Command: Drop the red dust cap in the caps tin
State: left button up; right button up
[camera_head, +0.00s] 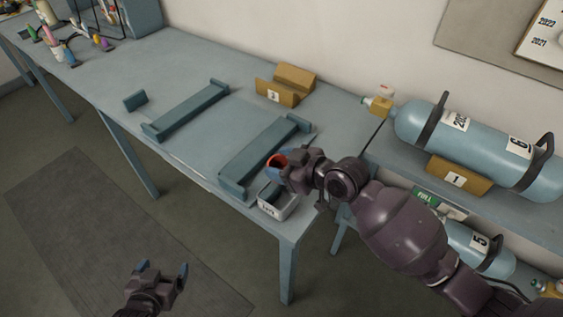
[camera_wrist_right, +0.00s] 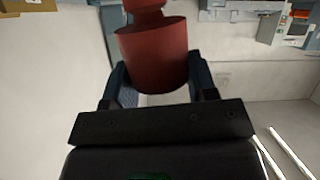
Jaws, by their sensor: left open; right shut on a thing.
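The red dust cap (camera_wrist_right: 153,55) is held between the fingers of my right gripper (camera_wrist_right: 150,88), which is shut on it. In the head view the cap (camera_head: 277,160) shows as a small red-orange piece at the fingertips of the right gripper (camera_head: 284,168). My left gripper (camera_head: 163,274) is open and empty, low in front of the table.
Blue-grey rails (camera_head: 187,108) and (camera_head: 262,157) lie on the table (camera_head: 218,125). A yellow block (camera_head: 284,86) numbered 2 stands at the back. A blue cylinder (camera_head: 478,140) rests at the right on a yellow block (camera_head: 458,176) numbered 1. Bottles and pens stand far left.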

jog(key=o, duration=1)
jog(key=v, duration=1.1)
jog(key=shift+a, duration=0.1)
